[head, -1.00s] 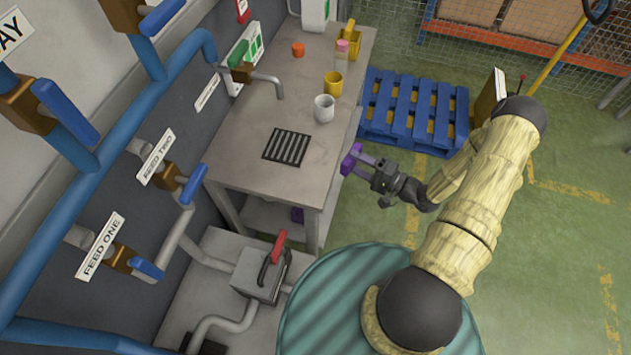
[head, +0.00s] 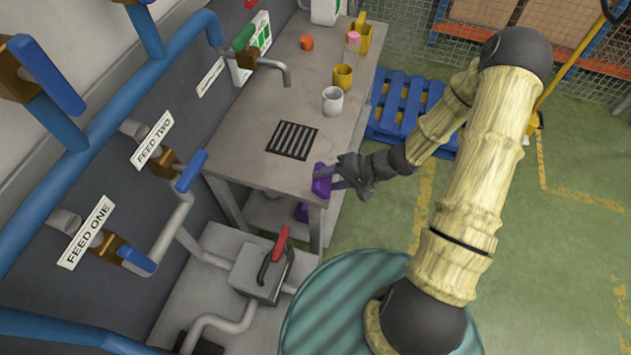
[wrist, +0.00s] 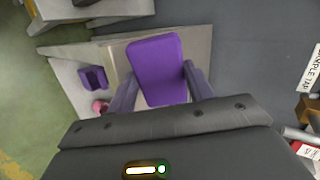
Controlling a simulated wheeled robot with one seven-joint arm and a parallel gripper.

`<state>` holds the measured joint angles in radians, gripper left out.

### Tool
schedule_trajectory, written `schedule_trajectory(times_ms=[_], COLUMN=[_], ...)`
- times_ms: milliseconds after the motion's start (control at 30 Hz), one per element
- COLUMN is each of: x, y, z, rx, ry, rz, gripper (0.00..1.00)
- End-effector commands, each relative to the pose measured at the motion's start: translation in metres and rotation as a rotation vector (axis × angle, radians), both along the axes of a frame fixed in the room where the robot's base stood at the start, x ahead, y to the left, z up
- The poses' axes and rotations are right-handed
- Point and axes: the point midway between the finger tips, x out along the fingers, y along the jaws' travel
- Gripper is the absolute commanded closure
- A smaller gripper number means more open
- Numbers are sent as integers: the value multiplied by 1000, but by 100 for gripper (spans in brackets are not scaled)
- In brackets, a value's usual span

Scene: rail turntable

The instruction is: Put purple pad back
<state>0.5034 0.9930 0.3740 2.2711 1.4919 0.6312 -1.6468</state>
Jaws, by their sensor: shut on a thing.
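The purple pad (head: 322,181) is a flat purple block at the near right corner of the grey table (head: 285,165). My gripper (head: 334,180) is shut on it, coming from the right. In the wrist view the purple pad (wrist: 156,68) stands between the two dark fingers of my gripper (wrist: 160,85). I cannot tell whether the pad touches the table. A second purple piece (head: 301,212) shows below, near the lower shelf. In the wrist view this second purple piece (wrist: 93,78) looks hollow or notched and sits left of the held pad.
A black slotted grate (head: 292,140) lies on the table. A white mug (head: 333,100), a yellow mug (head: 343,76) and an orange piece (head: 306,43) stand farther back. A red-handled valve (head: 272,250) is at the front left. A blue pallet (head: 405,108) lies behind my arm.

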Motion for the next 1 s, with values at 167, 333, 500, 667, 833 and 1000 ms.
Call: schedule_trajectory(times_ms=[167, 333, 500, 667, 833, 1000], x=[3, 8, 13, 17, 21, 25], y=[8, 14, 20, 24, 28, 31], z=[4, 10, 16, 21, 28, 37], rx=[-165, -320, -456, -548, -631, -711], ry=[16, 39, 62, 81, 102, 126], rz=[2, -10, -24, -39, -56, -81], gripper=[66, 66, 66, 66, 66, 66])
